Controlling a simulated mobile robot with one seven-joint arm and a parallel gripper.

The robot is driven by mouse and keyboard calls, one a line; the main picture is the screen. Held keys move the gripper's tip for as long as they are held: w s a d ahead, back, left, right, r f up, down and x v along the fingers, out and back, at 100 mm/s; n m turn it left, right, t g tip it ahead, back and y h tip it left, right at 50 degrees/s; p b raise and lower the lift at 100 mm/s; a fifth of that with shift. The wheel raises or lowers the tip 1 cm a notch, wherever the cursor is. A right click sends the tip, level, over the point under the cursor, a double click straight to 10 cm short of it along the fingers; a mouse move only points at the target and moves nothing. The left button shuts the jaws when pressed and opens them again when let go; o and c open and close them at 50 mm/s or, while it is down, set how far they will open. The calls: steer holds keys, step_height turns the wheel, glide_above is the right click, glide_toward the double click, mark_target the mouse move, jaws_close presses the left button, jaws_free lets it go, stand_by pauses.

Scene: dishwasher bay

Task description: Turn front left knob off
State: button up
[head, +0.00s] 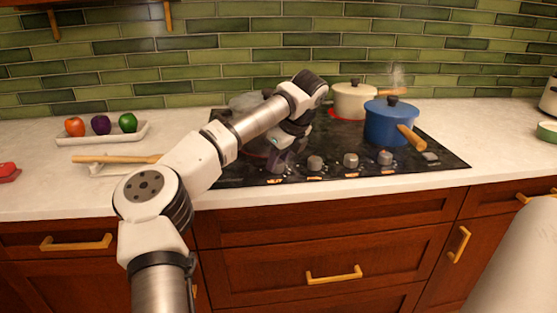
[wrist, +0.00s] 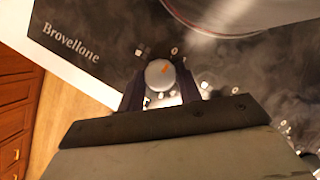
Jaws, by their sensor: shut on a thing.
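The front left knob (wrist: 158,73) is grey and round with an orange mark, and it sits between my gripper's fingers in the wrist view. My gripper (wrist: 160,88) is shut on this knob, with one dark finger on each side. The orange mark points up and slightly right in that view. In the head view my gripper (head: 281,160) is at the front left of the black cooktop (head: 440,160), and it largely hides the knob.
Three more knobs stand to the right: one nearest (head: 315,162), a middle one (head: 351,160) and a far one (head: 385,158). A blue pot (head: 390,122) and a cream pot (head: 352,101) stand on the right side. A white tray (head: 88,137) is at left.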

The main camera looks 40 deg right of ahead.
steer(key=shift+n, duration=0.4)
steer(key=o, duration=1)
steer(key=v, duration=1.4)
steer(key=shift+w+d, duration=0.15)
steer(key=shift+w, duration=0.05)
